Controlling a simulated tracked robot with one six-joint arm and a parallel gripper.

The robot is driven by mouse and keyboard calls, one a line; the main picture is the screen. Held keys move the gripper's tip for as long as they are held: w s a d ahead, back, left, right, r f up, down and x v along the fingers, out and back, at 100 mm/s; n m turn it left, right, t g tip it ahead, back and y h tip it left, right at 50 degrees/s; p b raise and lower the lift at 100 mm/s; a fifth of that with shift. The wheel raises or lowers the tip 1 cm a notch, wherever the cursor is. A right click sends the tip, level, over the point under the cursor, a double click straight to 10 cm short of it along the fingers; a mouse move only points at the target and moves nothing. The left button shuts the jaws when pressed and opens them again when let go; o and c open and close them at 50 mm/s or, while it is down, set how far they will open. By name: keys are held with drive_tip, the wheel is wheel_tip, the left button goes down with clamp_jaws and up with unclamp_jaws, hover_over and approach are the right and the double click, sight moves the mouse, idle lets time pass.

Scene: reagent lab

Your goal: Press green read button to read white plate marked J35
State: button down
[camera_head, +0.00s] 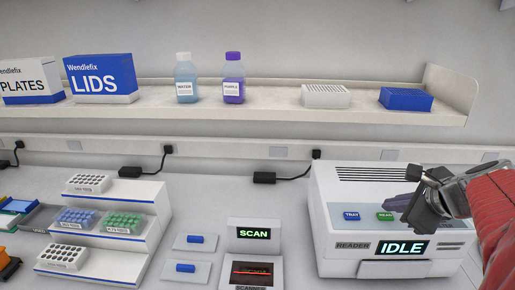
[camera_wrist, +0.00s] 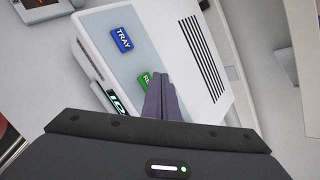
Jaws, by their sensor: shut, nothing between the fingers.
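The white plate reader (camera_head: 330,225) stands at the right of the bench, and its display (camera_head: 402,248) reads IDLE. The green read button (camera_head: 385,216) is on its top panel, right of the blue TRAY button (camera_head: 351,215). My gripper (camera_head: 392,204) is shut and empty over the panel. In the wrist view, the fingertips (camera_wrist: 160,78) are close beside the green button (camera_wrist: 145,78) and cover part of it. I cannot tell whether they touch it. The blue button (camera_wrist: 122,39) is clear. No plate marked J35 can be made out, and the reader's front tray looks shut.
A scanner (camera_head: 256,265) showing SCAN stands left of the reader. Stepped white racks (camera_head: 130,200) with plates and tips are further left. A shelf (camera_head: 270,107) above holds boxes, bottles and two racks. Cables run behind the reader.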

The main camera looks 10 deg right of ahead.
drive_tip(key=shift+f, duration=0.75)
idle(1.5)
idle(0.3)
drive_tip(key=shift+r, duration=0.8)
drive_tip(key=shift+r, duration=2.55)
